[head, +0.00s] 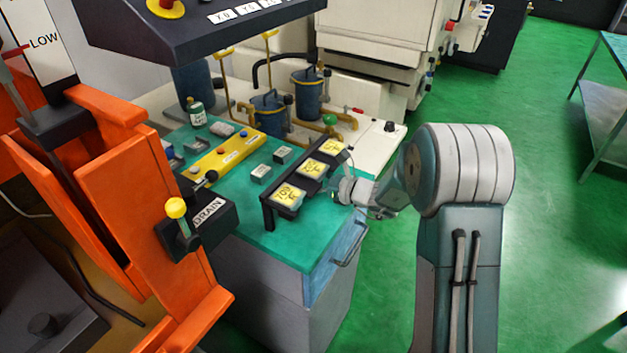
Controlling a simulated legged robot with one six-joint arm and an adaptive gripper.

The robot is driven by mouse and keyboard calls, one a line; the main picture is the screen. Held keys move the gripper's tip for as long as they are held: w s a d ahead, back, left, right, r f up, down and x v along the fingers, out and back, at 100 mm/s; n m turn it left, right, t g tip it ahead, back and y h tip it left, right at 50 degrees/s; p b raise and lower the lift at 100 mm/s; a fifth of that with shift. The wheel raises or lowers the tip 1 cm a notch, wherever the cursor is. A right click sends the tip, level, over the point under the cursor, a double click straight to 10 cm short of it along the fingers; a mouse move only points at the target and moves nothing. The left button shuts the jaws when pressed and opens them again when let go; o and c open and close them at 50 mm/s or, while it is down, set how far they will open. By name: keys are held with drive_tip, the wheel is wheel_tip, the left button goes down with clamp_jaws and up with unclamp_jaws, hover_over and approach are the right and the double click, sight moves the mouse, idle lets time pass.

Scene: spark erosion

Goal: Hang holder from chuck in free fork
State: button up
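My gripper (342,190) is at the right edge of the teal bench top, beside a black rack (268,212) with several yellow labelled plates. It is small and partly hidden by my wrist, so I cannot tell whether it is open, touches the rack or holds anything. I cannot make out a holder in a chuck, and no fork is clear enough to call free. A yellow bar (224,157) with small labels lies on the bench left of the rack.
Small grey blocks (261,172) stand between bar and rack. A green-labelled bottle (196,113) and blue pots (306,92) are behind. An orange frame (150,195) and a black DRAIN box (205,217) with a yellow knob crowd the left. Green floor is open at right.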

drive_tip(key=shift+f, duration=0.1)
idle(0.7)
drive_tip(key=o, duration=1.3)
drive_tip(key=shift+f+v, duration=0.25)
drive_tip(key=shift+v, duration=1.4)
drive_tip(key=shift+f+v, duration=0.25)
drive_tip(key=shift+v, duration=1.4)
drive_tip(key=shift+f+v, duration=0.2)
drive_tip(key=shift+v, duration=1.45)
drive_tip(key=shift+d, duration=0.1)
